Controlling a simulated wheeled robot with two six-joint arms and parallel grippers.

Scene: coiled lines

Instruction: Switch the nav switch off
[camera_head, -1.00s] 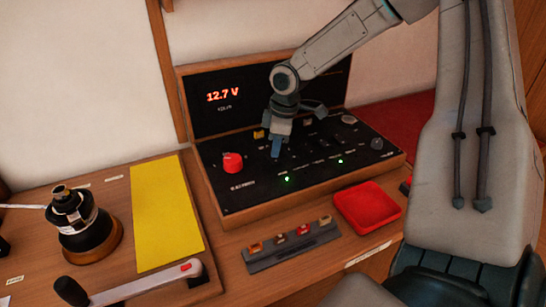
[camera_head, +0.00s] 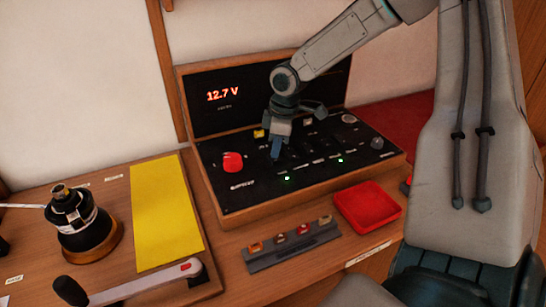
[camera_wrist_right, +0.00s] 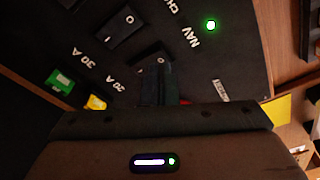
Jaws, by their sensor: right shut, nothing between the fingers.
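The black switch panel (camera_head: 318,185) sits in a wooden frame on the desk. In the right wrist view, the nav switch (camera_wrist_right: 150,57) is a black rocker beside the NAV label (camera_wrist_right: 189,38), partly hidden by my fingers. A green light (camera_wrist_right: 210,25) glows beyond the label. My right gripper (camera_head: 276,153) is shut and empty, pointing down at the panel. Its fingertips (camera_wrist_right: 160,88) are at or just over the nav switch; I cannot tell whether they touch. The rocker's tilt is not clear. My left gripper is not in view.
A neighbouring rocker (camera_wrist_right: 122,26) lies close by. A red knob (camera_head: 233,162) stands on the panel's left. A red tray (camera_head: 367,207) and a grey strip of fuses (camera_head: 292,246) lie in front. A winch (camera_head: 78,222) and a yellow sheet (camera_head: 165,212) are at left.

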